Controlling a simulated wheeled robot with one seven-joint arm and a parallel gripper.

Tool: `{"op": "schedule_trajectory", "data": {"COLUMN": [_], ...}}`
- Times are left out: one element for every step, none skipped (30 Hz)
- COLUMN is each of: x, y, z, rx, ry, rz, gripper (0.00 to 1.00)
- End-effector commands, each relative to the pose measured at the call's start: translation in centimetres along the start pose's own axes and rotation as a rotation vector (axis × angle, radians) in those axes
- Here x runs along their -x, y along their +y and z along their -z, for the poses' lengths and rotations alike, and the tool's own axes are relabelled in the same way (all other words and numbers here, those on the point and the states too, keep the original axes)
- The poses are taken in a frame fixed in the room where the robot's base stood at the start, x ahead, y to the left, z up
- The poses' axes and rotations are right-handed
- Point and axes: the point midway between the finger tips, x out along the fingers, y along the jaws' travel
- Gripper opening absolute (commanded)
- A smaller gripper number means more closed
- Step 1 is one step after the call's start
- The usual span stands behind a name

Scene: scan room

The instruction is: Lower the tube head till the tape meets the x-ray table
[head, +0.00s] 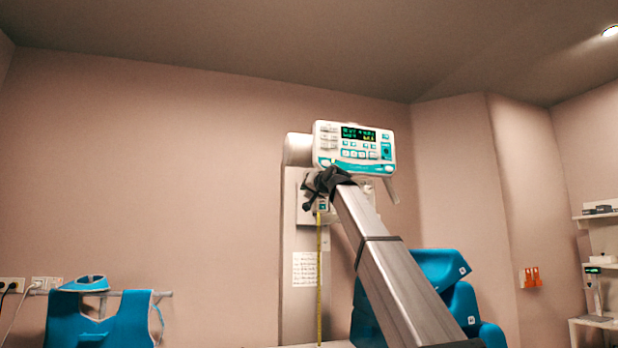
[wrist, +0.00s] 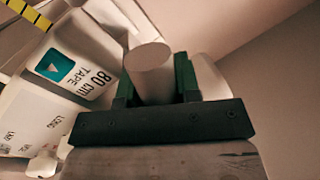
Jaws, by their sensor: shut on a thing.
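The tube head (head: 355,147), a white box with a teal-trimmed control panel and green display, sits high on a column. A yellow tape (head: 319,275) hangs straight down beneath its left side. The tape's lower end is near the bottom edge of the picture, where a thin pale strip of the x-ray table (head: 336,345) shows; I cannot tell whether they touch. My gripper (head: 325,182) is up at the underside of the tube head. In the wrist view, my gripper (wrist: 155,75) is shut on a pale round handle (wrist: 150,58), beside a label reading "80 cm TAPE".
The pale column (head: 298,310) stands behind the tape with a printed sheet on it. Blue padded shapes (head: 440,268) are behind my arm at the right. A blue apron (head: 100,318) hangs on a wall rail at the left. Shelves (head: 600,270) stand at the far right.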

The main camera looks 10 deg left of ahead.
Motion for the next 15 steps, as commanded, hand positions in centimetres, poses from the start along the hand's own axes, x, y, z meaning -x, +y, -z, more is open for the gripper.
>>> {"op": "schedule_trajectory", "data": {"x": [0.4,0.4,0.4,0.4,0.4,0.3,0.3,0.3,0.2,0.2,0.1,0.1,0.1,0.1,0.1], "y": [0.8,1.1,1.6,1.9,2.1,2.4,2.5,2.6,2.7,2.7,2.7,2.6,2.6,2.6,2.6], "z": [-2.1,-2.9,-3.9,-4.6,-5.1,-5.6,-5.9,-6.1,-6.2,-6.2,-6.2,-6.1,-6.0,-6.0,-6.0], "rx": [-0.001,-0.001,-0.001,-0.001,0.000,0.000,0.000,0.000,0.000,0.000,0.000,0.000,0.000,0.000,0.000], "ry": [-0.010,-0.010,-0.011,-0.011,-0.010,-0.009,-0.008,-0.007,-0.006,-0.006,-0.005,-0.005,-0.004,-0.004,-0.003], "rz": [-0.002,-0.002,-0.002,-0.002,-0.002,-0.002,-0.002,-0.002,-0.001,-0.001,-0.001,-0.001,-0.001,-0.001,0.000], "gripper": [0.00,0.00,0.00,0.00,0.00,0.00,0.00,0.00,0.00,0.00,0.00,0.00,0.00,0.00,0.00]}}
